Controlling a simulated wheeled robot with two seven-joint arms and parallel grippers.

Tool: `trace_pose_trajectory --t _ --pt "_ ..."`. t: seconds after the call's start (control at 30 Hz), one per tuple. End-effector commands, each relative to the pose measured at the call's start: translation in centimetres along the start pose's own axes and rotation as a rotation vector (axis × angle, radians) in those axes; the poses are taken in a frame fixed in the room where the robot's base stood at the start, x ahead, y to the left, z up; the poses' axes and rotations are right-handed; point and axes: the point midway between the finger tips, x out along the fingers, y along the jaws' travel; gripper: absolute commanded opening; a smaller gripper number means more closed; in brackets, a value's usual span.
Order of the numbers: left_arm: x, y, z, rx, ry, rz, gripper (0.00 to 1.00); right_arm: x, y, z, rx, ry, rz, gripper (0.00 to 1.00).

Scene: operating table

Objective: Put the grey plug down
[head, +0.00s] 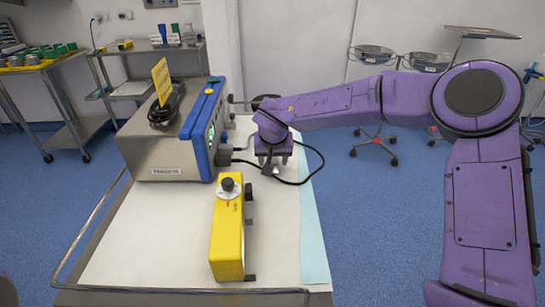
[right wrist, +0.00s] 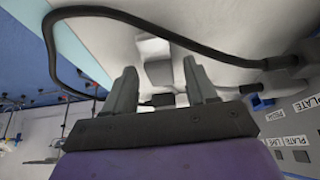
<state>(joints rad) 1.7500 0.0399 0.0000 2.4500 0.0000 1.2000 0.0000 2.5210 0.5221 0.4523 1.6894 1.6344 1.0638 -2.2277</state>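My right gripper (head: 272,152) points down over the white tabletop, just right of the grey and blue device. In the right wrist view its two fingers (right wrist: 160,88) stand apart. A pale grey block, seemingly the grey plug (right wrist: 158,72), shows between them with a small gap visible on each side. In the head view the plug (head: 269,171) shows small below the fingers, at or close to the tabletop; exact contact is unclear. A black cable (head: 312,172) loops to the right from the device to the gripper area. My left gripper is out of view.
The grey and blue device (head: 160,155) stands left, with a yellow tag and coiled cable on top. A yellow box (head: 228,235) with a black knob stands in front. The table (head: 150,240) is bare at front left; a pale blue strip (head: 313,235) lies along its right side.

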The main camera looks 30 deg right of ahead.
Motion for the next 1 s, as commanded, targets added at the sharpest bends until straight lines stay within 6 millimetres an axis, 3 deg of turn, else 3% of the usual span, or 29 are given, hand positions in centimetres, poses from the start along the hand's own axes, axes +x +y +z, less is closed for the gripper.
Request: trace_pose_trajectory --t 0.3,0.7,0.83,1.0 --pt "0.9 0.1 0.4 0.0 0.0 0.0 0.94 -0.6 0.0 -0.4 0.002 0.004 0.0 0.56" --pt "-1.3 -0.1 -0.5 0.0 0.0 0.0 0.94 -10.9 0.0 -0.7 0.0 0.002 -0.001 0.56" --pt "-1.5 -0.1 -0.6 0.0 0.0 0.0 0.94 -12.6 0.0 -0.6 0.001 0.0 0.0 0.56" --pt "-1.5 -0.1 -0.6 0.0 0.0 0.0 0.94 -13.1 0.0 -0.6 0.0 0.0 0.001 0.56"
